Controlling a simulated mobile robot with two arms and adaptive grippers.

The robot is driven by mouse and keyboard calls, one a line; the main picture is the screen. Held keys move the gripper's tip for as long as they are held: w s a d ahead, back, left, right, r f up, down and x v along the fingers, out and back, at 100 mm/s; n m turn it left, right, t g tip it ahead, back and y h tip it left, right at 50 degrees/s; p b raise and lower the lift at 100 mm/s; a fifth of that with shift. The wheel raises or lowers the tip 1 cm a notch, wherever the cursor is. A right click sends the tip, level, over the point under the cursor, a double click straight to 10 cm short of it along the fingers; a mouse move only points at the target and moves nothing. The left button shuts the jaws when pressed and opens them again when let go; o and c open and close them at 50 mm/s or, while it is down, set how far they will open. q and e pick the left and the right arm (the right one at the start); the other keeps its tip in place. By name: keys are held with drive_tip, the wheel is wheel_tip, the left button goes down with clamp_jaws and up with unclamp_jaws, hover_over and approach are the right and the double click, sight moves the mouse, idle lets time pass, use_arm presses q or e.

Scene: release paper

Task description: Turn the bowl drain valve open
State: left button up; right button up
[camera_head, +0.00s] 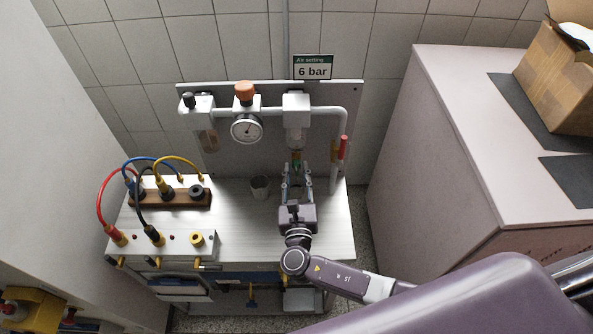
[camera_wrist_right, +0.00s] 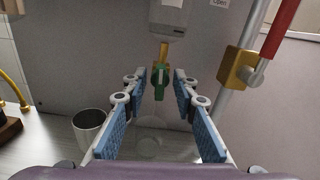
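The bowl drain valve shows in the right wrist view as a small green handle (camera_wrist_right: 159,84) on a brass stem (camera_wrist_right: 164,53), below the grey-white filter bowl unit (camera_wrist_right: 168,22). In the head view the filter unit (camera_head: 296,122) hangs on the pipe at the back panel, with the valve mostly hidden by my fingers. My right gripper (camera_head: 297,168) is open just below the unit. In the wrist view its two blue-padded fingers (camera_wrist_right: 160,90) stand either side of the green handle with visible gaps. I cannot tell how far the handle reaches between the tips. My left gripper is out of view.
A grey cup (camera_head: 260,188) stands on the bench left of my gripper. A red-handled valve (camera_head: 343,147) is on the downpipe at right. A pressure gauge (camera_head: 247,129) and orange knob (camera_head: 244,92) sit left of the filter. Cabled blocks (camera_head: 170,196) fill the bench's left side.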

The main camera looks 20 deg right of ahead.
clamp_jaws()
drive_tip(key=shift+f+m+b, duration=0.15)
drive_tip(key=shift+m+b, duration=0.15)
drive_tip(key=shift+b, duration=0.15)
drive_tip(key=shift+m, duration=0.3)
drive_tip(key=shift+r, duration=0.2)
unclamp_jaws()
drive_tip(key=shift+s, duration=0.1)
drive_tip(key=v, duration=1.2)
